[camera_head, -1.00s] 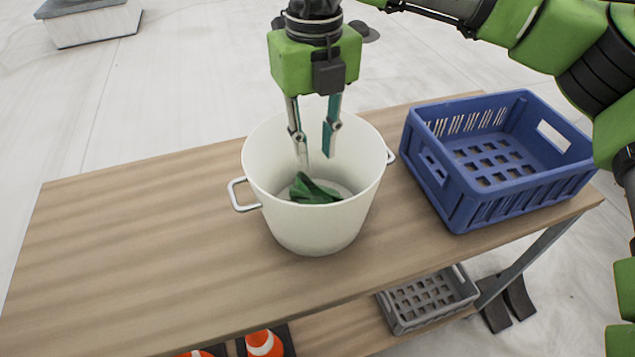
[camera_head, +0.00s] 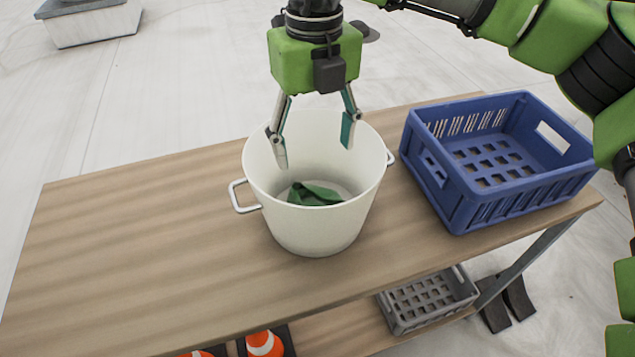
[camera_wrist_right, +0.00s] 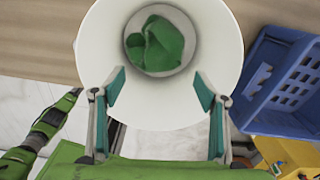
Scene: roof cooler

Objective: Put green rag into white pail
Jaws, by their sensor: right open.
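The white pail (camera_head: 315,225) stands upright on the wooden table, with a metal handle on each side. The green rag (camera_head: 314,194) lies crumpled on the pail's floor; it also shows inside the pail in the right wrist view (camera_wrist_right: 155,46). My right gripper (camera_head: 313,155) is open and empty, its fingertips at the pail's mouth above the rag and apart from it. In the right wrist view my right gripper's fingers (camera_wrist_right: 160,98) are spread wide over the near rim of the pail.
A blue crate (camera_head: 455,205) stands on the table right of the pail. The wooden table (camera_head: 130,240) is clear to the left. A grey crate (camera_head: 408,318) and orange cones (camera_head: 264,343) are on the lower shelf.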

